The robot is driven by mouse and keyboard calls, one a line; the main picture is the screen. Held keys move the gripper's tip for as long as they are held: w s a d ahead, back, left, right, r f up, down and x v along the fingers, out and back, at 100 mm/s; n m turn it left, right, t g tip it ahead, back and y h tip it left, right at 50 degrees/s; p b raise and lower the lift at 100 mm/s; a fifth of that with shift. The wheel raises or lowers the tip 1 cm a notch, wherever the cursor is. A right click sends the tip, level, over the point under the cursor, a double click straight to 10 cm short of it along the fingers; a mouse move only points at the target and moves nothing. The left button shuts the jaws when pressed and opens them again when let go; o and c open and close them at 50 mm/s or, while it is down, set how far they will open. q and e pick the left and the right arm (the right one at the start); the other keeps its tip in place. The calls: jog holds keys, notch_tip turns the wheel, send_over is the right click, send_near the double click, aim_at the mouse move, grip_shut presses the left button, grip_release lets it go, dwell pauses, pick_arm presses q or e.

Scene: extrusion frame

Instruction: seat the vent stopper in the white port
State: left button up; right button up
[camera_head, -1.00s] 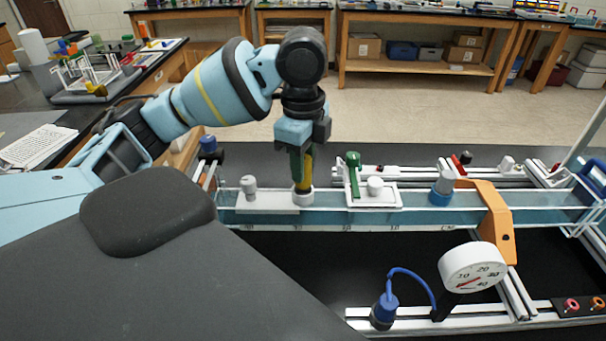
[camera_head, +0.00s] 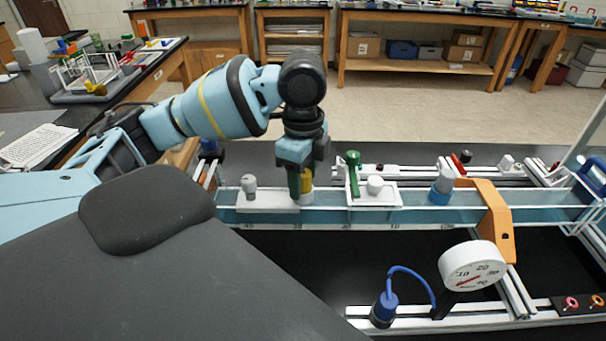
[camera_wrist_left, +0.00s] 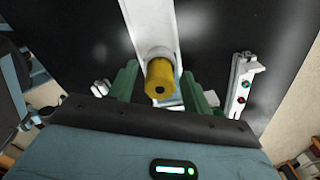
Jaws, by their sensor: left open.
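The yellow vent stopper (camera_head: 307,183) stands upright at the white port (camera_head: 308,198) on the clear channel. Its lower end meets the port, but I cannot tell how deep it sits. My left gripper (camera_head: 301,186) is directly above and around it, with one green finger in front of the stopper and port. In the left wrist view, the stopper (camera_wrist_left: 160,78) is between the two open green fingers (camera_wrist_left: 157,88), with a visible gap on its left side. The light rim of the port (camera_wrist_left: 157,52) shows behind it. My right gripper is not in view.
A grey knob (camera_head: 249,184) stands left of the stopper. A green lever (camera_head: 353,172) and white knob (camera_head: 375,186) are close on the right. An orange bracket (camera_head: 495,222) straddles the channel farther right, with a round gauge (camera_head: 472,266) in front.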

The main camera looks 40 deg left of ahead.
pick_arm(q)
jog(key=shift+r, duration=0.15)
notch_tip(320, 180, up, 12)
dwell(0.7)
dwell(0.6)
